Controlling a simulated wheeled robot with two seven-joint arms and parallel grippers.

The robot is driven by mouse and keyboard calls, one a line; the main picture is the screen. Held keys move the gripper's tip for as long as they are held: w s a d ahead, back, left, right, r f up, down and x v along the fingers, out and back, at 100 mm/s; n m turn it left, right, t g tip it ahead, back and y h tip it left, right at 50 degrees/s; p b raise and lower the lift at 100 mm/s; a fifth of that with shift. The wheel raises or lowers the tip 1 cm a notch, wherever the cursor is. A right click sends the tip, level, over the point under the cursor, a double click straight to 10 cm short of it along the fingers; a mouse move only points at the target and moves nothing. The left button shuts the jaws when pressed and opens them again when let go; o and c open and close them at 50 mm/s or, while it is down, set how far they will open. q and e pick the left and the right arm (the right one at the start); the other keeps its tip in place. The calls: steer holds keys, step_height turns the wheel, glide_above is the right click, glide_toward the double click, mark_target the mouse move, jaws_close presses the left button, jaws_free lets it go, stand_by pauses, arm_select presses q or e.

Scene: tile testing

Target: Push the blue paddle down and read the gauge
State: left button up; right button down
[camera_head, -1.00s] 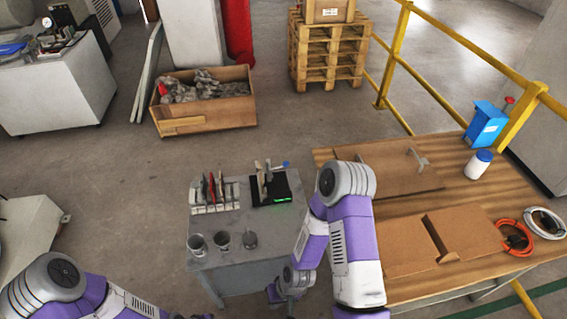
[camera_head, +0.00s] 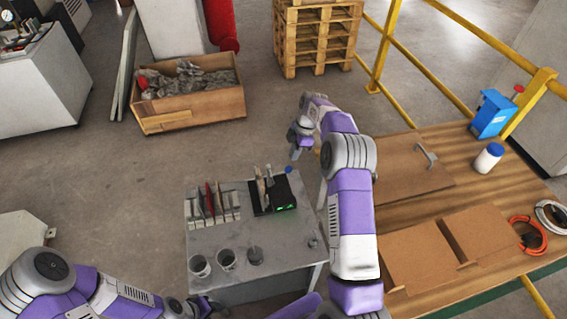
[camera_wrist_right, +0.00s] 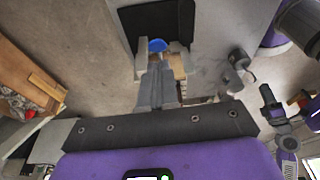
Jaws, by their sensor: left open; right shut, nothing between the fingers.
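The blue paddle (camera_head: 289,170) stands at the back of a small black device with a green light (camera_head: 284,206) on the grey table. My right gripper (camera_head: 295,155) is beside and just behind it in the head view. In the right wrist view its fingers (camera_wrist_right: 157,70) are shut and empty, pointing at the blue paddle (camera_wrist_right: 157,45); I cannot tell whether they touch. My left gripper (camera_head: 203,306) is low at the table's front edge, its fingers barely visible. A small round gauge (camera_head: 3,29) shows at the far left, too small to read.
Upright tiles in a rack (camera_head: 213,203) stand left of the device on the grey table (camera_head: 235,282). A wooden table (camera_head: 470,195) with cardboard pieces, a white bottle (camera_head: 488,158) and a blue box (camera_head: 492,114) lies to the right.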

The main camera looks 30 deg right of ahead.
mark_target(289, 169)
steer(key=shift+w+d+r+n, duration=0.15)
steer(key=shift+d+r+n, duration=0.2)
steer(key=shift+r, duration=0.35)
steer(key=shift+f, duration=0.1)
steer(key=b+x, duration=0.5)
steer(key=x, duration=0.2)
steer(key=shift+b, duration=0.3)
